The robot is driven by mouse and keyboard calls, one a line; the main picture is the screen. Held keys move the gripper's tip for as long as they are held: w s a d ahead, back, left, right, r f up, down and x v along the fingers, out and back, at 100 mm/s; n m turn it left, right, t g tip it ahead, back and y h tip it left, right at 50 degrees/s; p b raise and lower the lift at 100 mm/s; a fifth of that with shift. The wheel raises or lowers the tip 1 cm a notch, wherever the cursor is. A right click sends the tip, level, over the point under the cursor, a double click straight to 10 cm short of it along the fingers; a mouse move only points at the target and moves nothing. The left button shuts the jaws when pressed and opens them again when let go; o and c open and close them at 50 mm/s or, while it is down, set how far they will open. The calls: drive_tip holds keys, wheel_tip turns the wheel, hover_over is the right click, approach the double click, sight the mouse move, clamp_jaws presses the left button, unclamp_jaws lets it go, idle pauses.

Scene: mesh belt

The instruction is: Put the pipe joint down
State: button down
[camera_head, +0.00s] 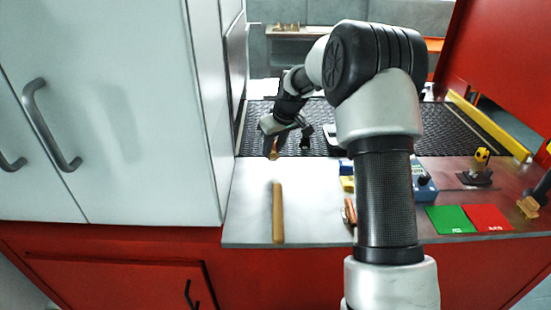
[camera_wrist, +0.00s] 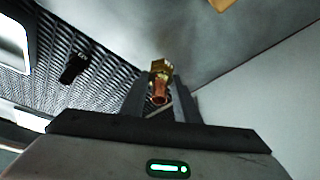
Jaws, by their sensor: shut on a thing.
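The pipe joint (camera_wrist: 159,92) is a small copper-coloured piece with a brass-coloured end. In the wrist view it sits between the two dark fingers of my gripper (camera_wrist: 160,98), which is shut on it. In the head view my gripper (camera_head: 288,143) is past the far edge of the light metal worktop, by the near edge of the dark mesh belt. The pipe joint (camera_head: 273,148) shows there as a small copper patch below the fingers. I cannot tell its height above the surface.
A wooden rod (camera_head: 278,212) lies on the worktop (camera_head: 245,205). The mesh belt (camera_head: 452,120) runs behind. A copper-coloured piece (camera_head: 350,211) and blue box (camera_head: 424,187) are partly behind my arm. Green (camera_head: 449,219) and red (camera_head: 488,217) squares lie right. A white cabinet (camera_head: 120,110) stands left.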

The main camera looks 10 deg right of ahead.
sight(274, 156)
drive_tip(key=shift+f, duration=1.95)
drive_tip(key=shift+f, duration=0.1)
drive_tip(key=shift+f, duration=0.15)
drive_tip(key=c, duration=1.4)
unclamp_jaws()
drive_tip(key=shift+o, duration=0.2)
